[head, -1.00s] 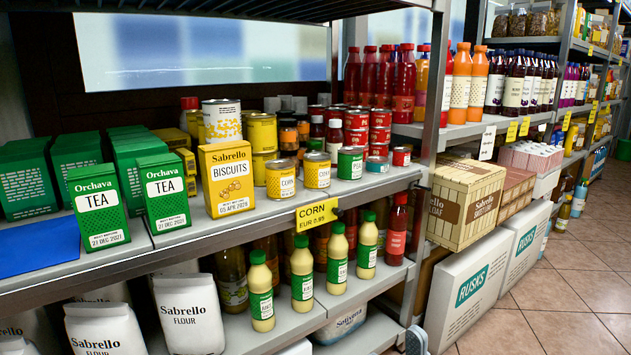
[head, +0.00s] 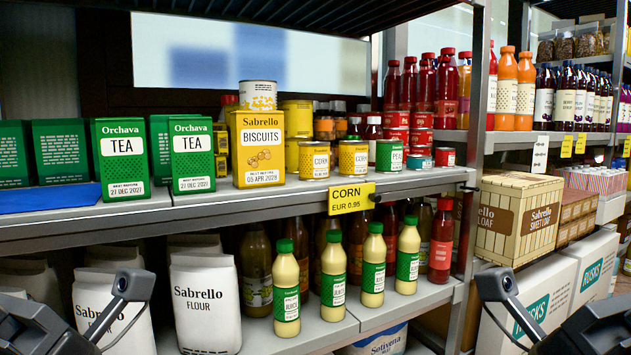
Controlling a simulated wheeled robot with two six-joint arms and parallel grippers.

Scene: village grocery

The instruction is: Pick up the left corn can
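The left corn can (head: 314,160) is yellow with a white label and stands upright near the front edge of the middle shelf, just right of the biscuits box. The right corn can (head: 353,159) stands beside it with a small gap. Part of my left gripper's arm end (head: 45,326) shows at the bottom left corner, low and far from the cans. Part of my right gripper's arm end (head: 590,325) shows at the bottom right corner. Neither pair of fingertips can be made out, and neither gripper touches a can.
A yellow biscuits box (head: 258,148) stands close left of the left can. A green peas can (head: 390,155) stands to the right. A corn price tag (head: 351,198) hangs on the shelf edge (head: 240,209) below. Juice bottles (head: 333,270) and flour bags (head: 205,300) fill the lower shelf.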

